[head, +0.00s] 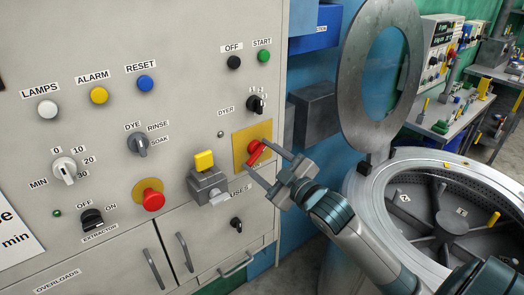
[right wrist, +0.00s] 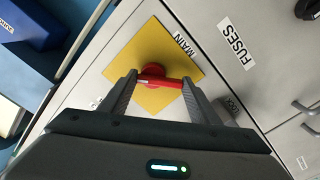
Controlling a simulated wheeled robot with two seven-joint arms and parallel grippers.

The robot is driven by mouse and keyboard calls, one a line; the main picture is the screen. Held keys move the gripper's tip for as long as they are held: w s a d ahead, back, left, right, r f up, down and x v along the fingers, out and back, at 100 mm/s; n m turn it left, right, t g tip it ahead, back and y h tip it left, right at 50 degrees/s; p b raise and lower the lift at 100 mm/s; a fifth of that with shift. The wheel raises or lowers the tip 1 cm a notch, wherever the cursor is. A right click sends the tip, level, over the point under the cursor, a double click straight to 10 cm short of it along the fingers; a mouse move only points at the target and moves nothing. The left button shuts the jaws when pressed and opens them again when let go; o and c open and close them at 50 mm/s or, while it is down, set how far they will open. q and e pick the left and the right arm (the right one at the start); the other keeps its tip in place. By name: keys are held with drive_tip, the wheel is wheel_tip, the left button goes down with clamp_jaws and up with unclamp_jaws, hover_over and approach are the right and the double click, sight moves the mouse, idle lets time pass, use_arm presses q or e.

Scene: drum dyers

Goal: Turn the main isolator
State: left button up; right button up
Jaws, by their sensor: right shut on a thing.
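The main isolator is a red rotary handle (head: 257,152) on a yellow square plate (head: 239,148), at the right edge of the grey control panel. In the right wrist view the red handle (right wrist: 160,79) lies between my two fingers, and the yellow plate (right wrist: 155,98) carries the label MAIN beside it. My right gripper (head: 264,164) is shut on the red handle, with a finger on either side of it. It also shows in the right wrist view (right wrist: 158,82). My left gripper is not in view.
A grey switch box with a yellow block (head: 204,160) sits just left of the isolator. A red mushroom button (head: 153,199) is further left. The drum machine (head: 350,180) with its raised round lid (head: 352,75) stands to the right, close to my right arm.

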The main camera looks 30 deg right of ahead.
drive_tip(key=m+p, duration=0.1)
drive_tip(key=m, duration=0.1)
drive_tip(key=m+p, duration=0.2)
drive_tip(key=shift+a+r+m+p, duration=0.15)
drive_tip(key=shift+r+m+p, duration=0.15)
drive_tip(key=shift+r, duration=0.05)
drive_tip(key=shift+m+p, duration=1.05)
drive_tip(key=shift+m, duration=0.45)
drive_tip(key=o, duration=1)
drive_tip(key=shift+o, duration=0.2)
drive_tip(key=shift+s, duration=0.15)
